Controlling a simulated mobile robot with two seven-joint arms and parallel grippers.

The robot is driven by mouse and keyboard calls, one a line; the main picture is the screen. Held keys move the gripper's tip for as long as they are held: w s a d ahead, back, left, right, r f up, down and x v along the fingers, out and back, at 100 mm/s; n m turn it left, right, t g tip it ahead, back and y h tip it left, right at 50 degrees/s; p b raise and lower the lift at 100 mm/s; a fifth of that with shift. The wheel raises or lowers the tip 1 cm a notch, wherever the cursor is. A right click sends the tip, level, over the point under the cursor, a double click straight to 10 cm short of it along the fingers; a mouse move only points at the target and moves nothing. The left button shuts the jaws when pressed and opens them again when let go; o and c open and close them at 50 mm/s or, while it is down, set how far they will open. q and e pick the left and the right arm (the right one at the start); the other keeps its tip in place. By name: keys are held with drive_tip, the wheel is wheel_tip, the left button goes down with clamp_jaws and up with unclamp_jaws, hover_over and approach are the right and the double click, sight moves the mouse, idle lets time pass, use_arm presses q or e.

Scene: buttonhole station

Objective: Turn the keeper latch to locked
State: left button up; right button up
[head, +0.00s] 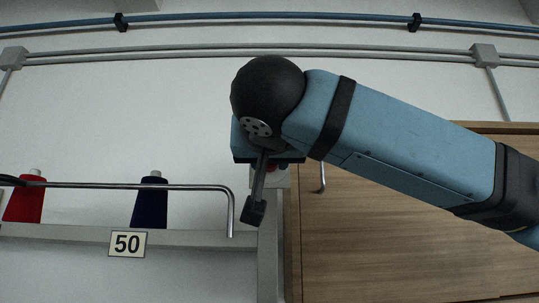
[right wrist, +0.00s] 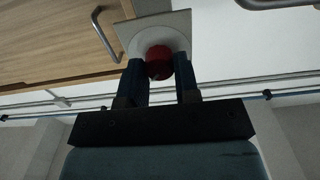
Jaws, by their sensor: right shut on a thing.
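The keeper latch shows in the right wrist view as a red knob (right wrist: 159,62) on a pale round disc and a square light plate (right wrist: 178,25). My right gripper (right wrist: 161,82) has one finger on each side of the red knob and is shut on it. In the head view my right gripper (head: 268,160) is against the wall beside the wooden panel. It covers most of the latch there, and only a little red and some plate show behind it. The latch's locked or unlocked markings cannot be seen. My left gripper is in neither view.
A wooden panel (head: 400,225) with a metal handle (head: 322,178) is right of the latch. A bent metal rod (head: 150,186) runs in front of a red spool (head: 25,200) and a navy spool (head: 150,203), above a "50" sign (head: 127,243). Pipes cross the wall above.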

use_arm(q)
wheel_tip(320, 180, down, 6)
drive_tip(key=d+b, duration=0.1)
drive_tip(key=b, duration=0.6)
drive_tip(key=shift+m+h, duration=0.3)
use_arm(e)
drive_tip(key=shift+a+f+n, duration=0.1)
drive_tip(key=shift+f+n, duration=0.05)
drive_tip(key=shift+n, duration=8.75)
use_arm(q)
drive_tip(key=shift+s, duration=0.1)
use_arm(e)
drive_tip(key=o, duration=0.9)
drive_tip(key=shift+s, duration=0.1)
